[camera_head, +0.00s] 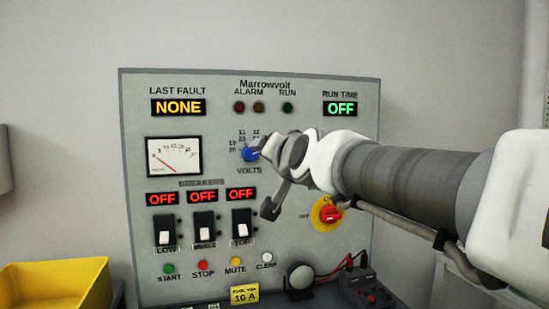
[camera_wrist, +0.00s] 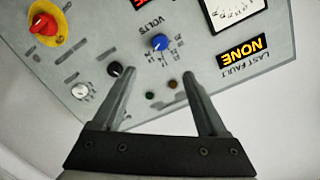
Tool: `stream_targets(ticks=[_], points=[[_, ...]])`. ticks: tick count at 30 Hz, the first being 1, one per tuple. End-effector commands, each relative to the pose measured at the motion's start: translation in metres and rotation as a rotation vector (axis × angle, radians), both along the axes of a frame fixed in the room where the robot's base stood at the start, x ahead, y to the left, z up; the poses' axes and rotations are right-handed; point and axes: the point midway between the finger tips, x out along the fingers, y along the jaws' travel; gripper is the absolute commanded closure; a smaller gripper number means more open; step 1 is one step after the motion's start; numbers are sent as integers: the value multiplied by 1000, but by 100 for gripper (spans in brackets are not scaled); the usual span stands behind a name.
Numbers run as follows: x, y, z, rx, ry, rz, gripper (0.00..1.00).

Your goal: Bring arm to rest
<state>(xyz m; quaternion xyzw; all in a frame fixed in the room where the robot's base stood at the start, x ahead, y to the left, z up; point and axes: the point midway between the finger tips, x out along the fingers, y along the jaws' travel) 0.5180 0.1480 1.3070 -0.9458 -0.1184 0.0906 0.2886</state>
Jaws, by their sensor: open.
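My gripper (camera_wrist: 158,92) is open and empty in the wrist view, its two fingers apart in front of the panel. The panel appears upside down there, with the blue volts knob (camera_wrist: 159,42) beyond and between the fingertips. In the head view my arm reaches in from the right, and my gripper (camera_head: 262,180) is in front of the grey Marrowvolt panel (camera_head: 220,85). The blue knob (camera_head: 250,155) shows just left of the gripper. I cannot tell whether any finger touches the panel.
The panel carries a red rotary switch (camera_head: 331,214), a meter (camera_head: 174,156) and several breaker switches (camera_head: 204,230), with displays reading OFF. A yellow bin (camera_head: 55,282) stands at lower left. A dark meter with leads (camera_head: 362,290) lies at lower right, below my arm.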

Motion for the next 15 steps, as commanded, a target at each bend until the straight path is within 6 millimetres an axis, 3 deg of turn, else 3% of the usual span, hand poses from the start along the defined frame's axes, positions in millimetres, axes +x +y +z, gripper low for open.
stream_targets(ticks=[5, 8, 15], points=[[-18, -13, -24, -73, 63, 3, 24], [-50, -34, -68, -190, 176, 10, 24], [-161, -100, -195, -475, 533, 42, 24]])
